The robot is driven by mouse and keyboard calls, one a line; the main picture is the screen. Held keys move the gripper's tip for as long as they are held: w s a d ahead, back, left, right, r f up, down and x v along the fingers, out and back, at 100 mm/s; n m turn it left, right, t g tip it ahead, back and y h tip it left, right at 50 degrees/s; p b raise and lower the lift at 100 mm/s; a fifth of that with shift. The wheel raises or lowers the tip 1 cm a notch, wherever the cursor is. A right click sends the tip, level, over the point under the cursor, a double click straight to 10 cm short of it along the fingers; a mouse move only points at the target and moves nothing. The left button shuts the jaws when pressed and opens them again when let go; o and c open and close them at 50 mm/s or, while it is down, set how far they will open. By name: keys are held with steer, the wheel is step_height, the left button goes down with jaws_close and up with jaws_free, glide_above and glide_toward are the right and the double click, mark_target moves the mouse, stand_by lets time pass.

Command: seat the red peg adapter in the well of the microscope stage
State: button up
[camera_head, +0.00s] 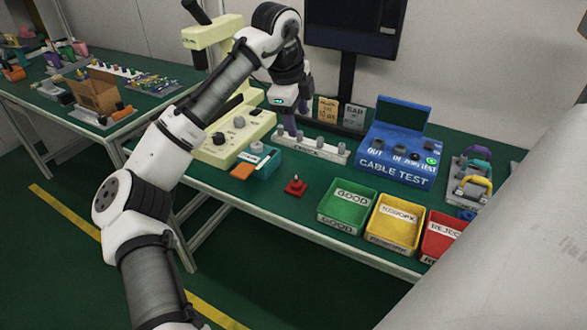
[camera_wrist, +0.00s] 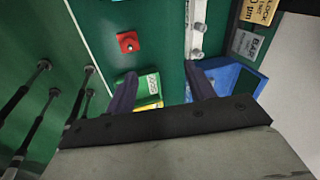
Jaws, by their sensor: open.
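The red peg adapter (camera_head: 295,186), a small red square base with a short upright peg, stands on the green bench top in front of the white peg rail. In the wrist view it also shows (camera_wrist: 127,42), beyond the fingertips and left of the middle. My gripper (camera_head: 291,130) is open and empty, above the bench near the white rail and behind the adapter. Its two dark fingers are apart in the wrist view (camera_wrist: 161,82). The cream microscope (camera_head: 212,35) stands at the back left, partly behind my arm. I cannot make out the well of its stage.
A teal box (camera_head: 262,167) with an orange piece lies left of the adapter. The white rail (camera_head: 325,153) and the blue cable tester (camera_head: 395,170) stand behind. Green (camera_head: 347,225), yellow (camera_head: 395,243) and red (camera_head: 436,247) bins line the front right. Bench around the adapter is clear.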

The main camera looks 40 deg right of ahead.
step_height(320, 180, down, 4)
steer(key=s+a+r+m+y, duration=0.1)
steer(key=s+a+y, duration=0.1)
steer(key=y, duration=0.1)
glide_above(296, 178)
steer(key=shift+g, duration=0.4)
steer(key=f+b, duration=0.1)
steer(key=f, duration=0.6)
steer(key=shift+w+f, duration=0.2)
steer(key=shift+d+f, duration=0.15)
steer(key=shift+f, duration=2.8)
steer(key=c, duration=1.1)
